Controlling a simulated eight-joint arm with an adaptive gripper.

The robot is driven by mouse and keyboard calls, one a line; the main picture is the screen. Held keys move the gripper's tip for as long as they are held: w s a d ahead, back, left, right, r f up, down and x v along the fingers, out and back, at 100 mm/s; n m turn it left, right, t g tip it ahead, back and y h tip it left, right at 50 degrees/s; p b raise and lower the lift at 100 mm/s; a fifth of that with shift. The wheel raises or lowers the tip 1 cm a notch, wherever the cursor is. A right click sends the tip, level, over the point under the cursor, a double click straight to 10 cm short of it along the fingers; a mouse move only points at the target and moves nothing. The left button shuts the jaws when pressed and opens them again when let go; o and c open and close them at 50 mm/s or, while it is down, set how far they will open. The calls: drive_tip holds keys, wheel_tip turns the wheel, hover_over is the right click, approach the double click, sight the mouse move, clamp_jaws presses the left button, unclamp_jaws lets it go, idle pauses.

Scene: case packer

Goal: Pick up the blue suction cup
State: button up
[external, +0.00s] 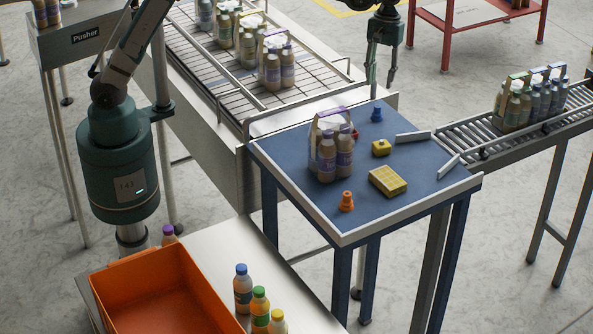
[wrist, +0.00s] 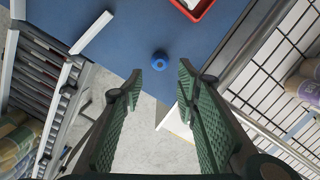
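The blue suction cup (external: 376,114) stands on the blue table near its far edge. In the wrist view the blue suction cup (wrist: 160,61) shows just beyond the gap between the fingertips. My gripper (external: 381,78) hangs above and behind the table's far edge in the external view, pointing down. Its two green padded fingers (wrist: 160,78) are wide apart with nothing between them. The gripper and the cup are apart.
A red tray (wrist: 197,7) shows partly. Conveyors flank the table.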

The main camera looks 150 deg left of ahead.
sight(378, 106)
wheel_tip(378, 106, down, 3)
drive_tip(key=shift+f, duration=0.1)
idle(0.3)
drive_tip(key=shift+w+d+f, duration=0.1)
drive_tip(key=shift+f, duration=0.55)
drive_tip(key=shift+w+d+f, duration=0.1)
drive_tip(key=shift+f, duration=0.55)
drive_tip(key=shift+w+d+f+p, duration=0.15)
drive_tip(key=shift+f+p, duration=0.1)
drive_tip(key=shift+f, duration=1.05)
drive_tip(key=shift+d+f+p, duration=0.1)
drive_tip(key=shift+f+p, duration=0.1)
drive_tip(key=shift+f, duration=1.05)
drive_tip(key=c, duration=0.9)
